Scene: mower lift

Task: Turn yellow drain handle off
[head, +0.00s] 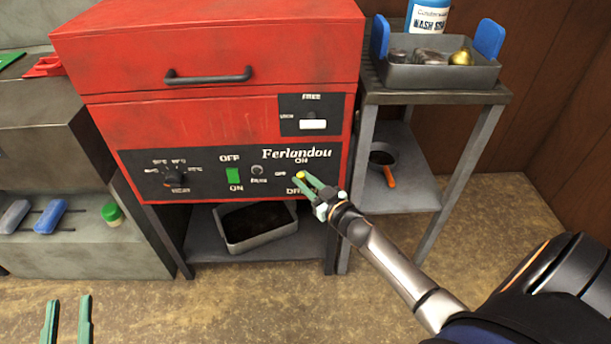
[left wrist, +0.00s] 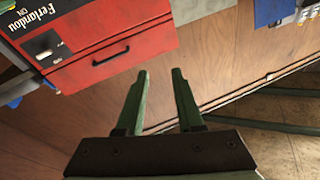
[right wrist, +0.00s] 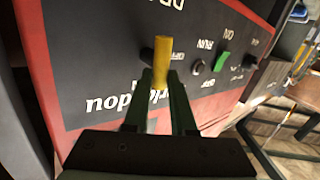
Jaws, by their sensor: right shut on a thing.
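The yellow drain handle (head: 300,175) is on the black control panel of the red machine, at the panel's right end. It also shows in the right wrist view (right wrist: 162,64), running lengthwise toward my fingers. My right gripper (head: 307,181) is shut on the handle, with its green fingers on either side of it. In the right wrist view (right wrist: 163,88), an "OFF" label is beside the handle. The gripper partly hides the drain labels in the head view. My left gripper (head: 67,318) is open and empty, low at the left, away from the panel.
The panel also has a green switch (head: 233,176) and a heat knob (head: 176,179). A metal tray (head: 259,238) stands on the shelf below. A grey side table (head: 437,97) is close on the right. The floor in front is clear.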

